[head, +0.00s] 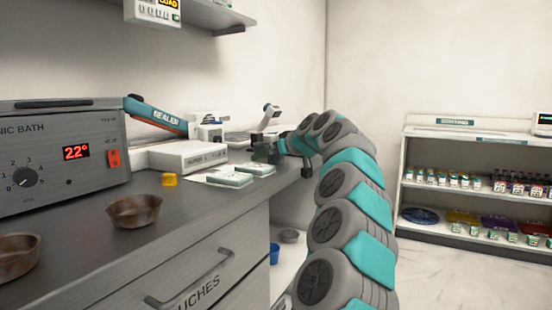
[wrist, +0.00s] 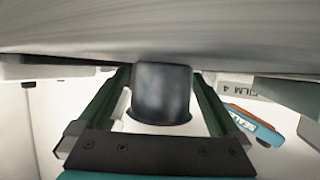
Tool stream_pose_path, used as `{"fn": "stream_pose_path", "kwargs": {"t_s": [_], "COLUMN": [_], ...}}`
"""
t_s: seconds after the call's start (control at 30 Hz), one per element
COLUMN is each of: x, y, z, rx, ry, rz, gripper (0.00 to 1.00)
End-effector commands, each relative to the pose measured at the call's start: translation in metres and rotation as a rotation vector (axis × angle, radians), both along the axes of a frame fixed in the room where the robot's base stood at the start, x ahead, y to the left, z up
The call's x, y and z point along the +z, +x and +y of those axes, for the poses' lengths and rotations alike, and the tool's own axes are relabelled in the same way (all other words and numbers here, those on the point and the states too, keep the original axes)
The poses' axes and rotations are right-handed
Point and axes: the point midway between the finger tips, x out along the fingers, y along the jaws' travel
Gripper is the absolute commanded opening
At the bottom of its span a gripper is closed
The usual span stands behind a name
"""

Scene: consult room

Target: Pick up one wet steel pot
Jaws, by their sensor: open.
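My gripper (head: 266,153) is at the far end of the counter, partly hidden by my arm. In the wrist view its two dark green fingers (wrist: 162,78) are open. A dark grey, shiny cylinder (wrist: 162,92), possibly a steel pot, shows between the fingers. I cannot tell whether they touch it. In the head view I cannot make this cylinder out clearly. Two brownish metal bowls, one nearer (head: 18,256) and one farther (head: 135,210), stand on the counter at the left, away from my gripper.
The bath unit (head: 60,150) stands at the back left. A sealer (head: 155,115), a yellow cap (head: 169,180), a white box (head: 188,156) and flat packs (head: 230,178) are on the counter (head: 130,245). A shelf unit (head: 480,215) stands at the right. Open floor shows before it.

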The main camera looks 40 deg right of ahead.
Motion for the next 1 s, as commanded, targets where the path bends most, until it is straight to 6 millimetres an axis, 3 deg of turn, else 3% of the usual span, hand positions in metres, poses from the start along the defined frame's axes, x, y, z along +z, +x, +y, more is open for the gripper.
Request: {"fn": "stream_pose_path", "kwargs": {"t_s": [0.07,0.8,1.0], "x": [-0.0001,-0.0005,-0.0005], "y": [-0.0001,-0.0002,-0.0001], "z": [0.0001,0.0002,0.0001], "rx": [0.0,0.001,0.001], "ry": [0.0,0.0,0.0], "rz": [0.0,0.001,0.001], "gripper": [1.0,0.17,0.17]}}
